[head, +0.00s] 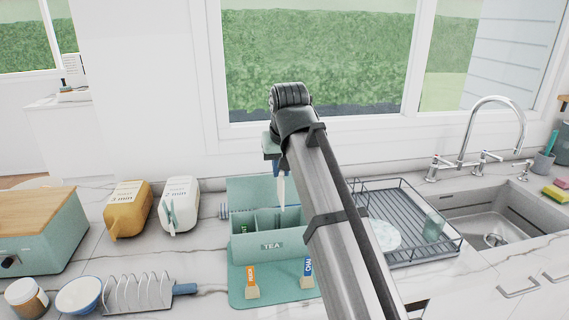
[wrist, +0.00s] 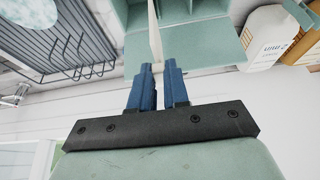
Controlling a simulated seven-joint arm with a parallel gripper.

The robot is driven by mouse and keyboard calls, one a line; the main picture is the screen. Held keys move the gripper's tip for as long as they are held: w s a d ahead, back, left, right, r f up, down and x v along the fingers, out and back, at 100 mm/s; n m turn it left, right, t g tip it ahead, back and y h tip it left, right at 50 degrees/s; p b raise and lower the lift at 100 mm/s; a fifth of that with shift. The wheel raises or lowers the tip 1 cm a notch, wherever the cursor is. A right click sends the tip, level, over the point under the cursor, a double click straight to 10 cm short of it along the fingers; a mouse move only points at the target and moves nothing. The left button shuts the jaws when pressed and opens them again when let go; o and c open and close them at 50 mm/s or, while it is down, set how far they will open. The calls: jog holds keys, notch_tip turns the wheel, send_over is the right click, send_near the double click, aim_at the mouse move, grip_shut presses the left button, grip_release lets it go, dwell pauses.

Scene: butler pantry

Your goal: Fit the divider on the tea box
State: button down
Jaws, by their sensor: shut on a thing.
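The pale green tea box (head: 250,247), marked TEA, stands open on the counter with compartments inside. It also shows at the top of the wrist view (wrist: 205,45). A thin white divider (head: 281,192) points down over the box. It also shows upright in the wrist view (wrist: 155,38). My gripper (head: 277,168) is shut on the divider, with its blue fingers (wrist: 159,72) at the divider's end. The divider's lower end is at the box opening; I cannot tell whether it touches a slot. My arm hides the box's right side.
Orange-labelled (head: 251,279) and blue-labelled (head: 307,270) tea packets lie in front of the box. A dish rack (head: 440,245) is to the right, beside the sink (head: 515,215). White (head: 180,204) and yellow (head: 127,210) containers and a toast rack (head: 138,292) are to the left.

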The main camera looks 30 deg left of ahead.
aim_at(282, 181)
jog(key=shift+f, duration=2.05)
jog(key=shift+d+f, duration=0.1)
jog(key=shift+f, duration=5.6)
